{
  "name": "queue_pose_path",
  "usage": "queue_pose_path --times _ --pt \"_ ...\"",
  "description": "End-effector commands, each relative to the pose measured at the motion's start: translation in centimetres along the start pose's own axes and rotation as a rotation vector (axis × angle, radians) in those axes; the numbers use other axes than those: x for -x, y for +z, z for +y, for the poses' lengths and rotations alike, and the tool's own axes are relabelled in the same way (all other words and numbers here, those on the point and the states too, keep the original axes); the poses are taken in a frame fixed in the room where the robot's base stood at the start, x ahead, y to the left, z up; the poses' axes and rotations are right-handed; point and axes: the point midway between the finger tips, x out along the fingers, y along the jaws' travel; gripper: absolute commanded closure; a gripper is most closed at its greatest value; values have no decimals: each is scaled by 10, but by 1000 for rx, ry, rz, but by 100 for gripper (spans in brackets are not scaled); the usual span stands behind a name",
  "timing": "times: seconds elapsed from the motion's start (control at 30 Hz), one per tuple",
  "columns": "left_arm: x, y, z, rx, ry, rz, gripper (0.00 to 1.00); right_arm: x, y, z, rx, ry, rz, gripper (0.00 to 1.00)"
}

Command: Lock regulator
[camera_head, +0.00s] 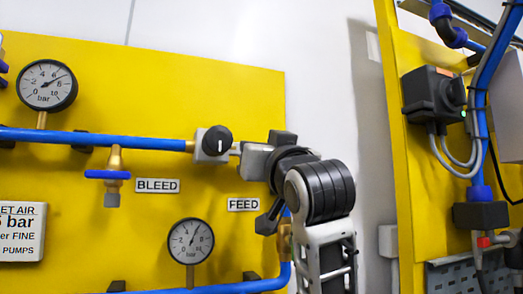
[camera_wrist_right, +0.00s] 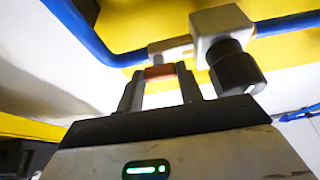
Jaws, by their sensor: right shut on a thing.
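The regulator is a light grey block (camera_head: 200,146) with a round black knob (camera_head: 217,141) on the blue pipe of the yellow panel. A white line shows on the knob. In the right wrist view the regulator block (camera_wrist_right: 221,22) and its knob (camera_wrist_right: 236,68) sit just right of my fingers. My right gripper (camera_head: 241,149) is at the regulator's right side. In the wrist view my right gripper (camera_wrist_right: 163,76) is shut on a small reddish-brown piece (camera_wrist_right: 160,72) beside a grey fitting (camera_wrist_right: 168,47). Whether that piece joins the regulator is unclear. My left gripper is out of view.
Gauges (camera_head: 46,85) (camera_head: 191,241) stand above and below the pipe (camera_head: 80,138). A blue-handled bleed valve (camera_head: 108,174) hangs at left. BLEED (camera_head: 157,186) and FEED (camera_head: 243,204) labels are on the panel. Another yellow panel with a black switch box (camera_head: 432,95) stands at right.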

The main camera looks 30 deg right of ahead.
Motion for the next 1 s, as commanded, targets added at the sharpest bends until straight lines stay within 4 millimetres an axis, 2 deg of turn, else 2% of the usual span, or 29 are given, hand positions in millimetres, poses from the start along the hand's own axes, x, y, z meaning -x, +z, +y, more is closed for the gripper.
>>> queue_pose_path --times 0.37,1.0 --pt "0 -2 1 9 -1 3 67 0 -1 -4 -203 79 1 86" --pt "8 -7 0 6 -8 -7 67 -2 -6 -9 -764 312 -2 86"
